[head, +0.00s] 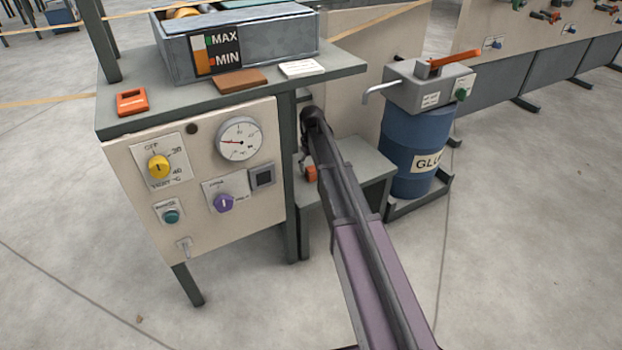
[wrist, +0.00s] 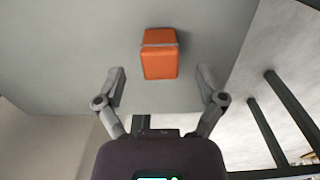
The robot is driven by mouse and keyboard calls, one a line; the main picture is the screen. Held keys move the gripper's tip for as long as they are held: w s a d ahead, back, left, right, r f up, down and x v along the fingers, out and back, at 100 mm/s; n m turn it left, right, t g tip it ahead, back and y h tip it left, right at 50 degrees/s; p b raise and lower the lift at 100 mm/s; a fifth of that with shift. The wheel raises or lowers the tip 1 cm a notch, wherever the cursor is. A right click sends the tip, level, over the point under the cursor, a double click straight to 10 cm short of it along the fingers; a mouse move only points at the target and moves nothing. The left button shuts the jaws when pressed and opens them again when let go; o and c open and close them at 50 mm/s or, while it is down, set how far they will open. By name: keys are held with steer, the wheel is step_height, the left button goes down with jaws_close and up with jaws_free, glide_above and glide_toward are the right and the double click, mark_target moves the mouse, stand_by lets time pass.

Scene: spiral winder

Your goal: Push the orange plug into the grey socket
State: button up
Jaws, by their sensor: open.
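The orange plug (wrist: 160,62) is a block with a grey band, lying on a grey surface in the wrist view. In the head view an orange block (head: 311,174) shows on the low grey shelf, partly hidden by my arm. My gripper (wrist: 161,86) is open, with its fingers spread to either side of the plug's near end and nothing between them held. In the head view my gripper is mostly hidden behind my arm. The grey socket (head: 262,177) looks like the square dark-centred fitting on the cream panel, right of the purple knob.
The cream panel (head: 150,228) carries a yellow knob, gauge and purple knob. The bench top (head: 340,60) above holds a grey tank (head: 280,48), an orange item (head: 131,102) and small blocks. A blue glue drum (head: 405,150) stands right of the low shelf (head: 362,172).

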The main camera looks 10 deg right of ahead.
steer(key=shift+f+b, duration=0.7)
steer(key=shift+f, duration=0.35)
steer(key=c, duration=1.2)
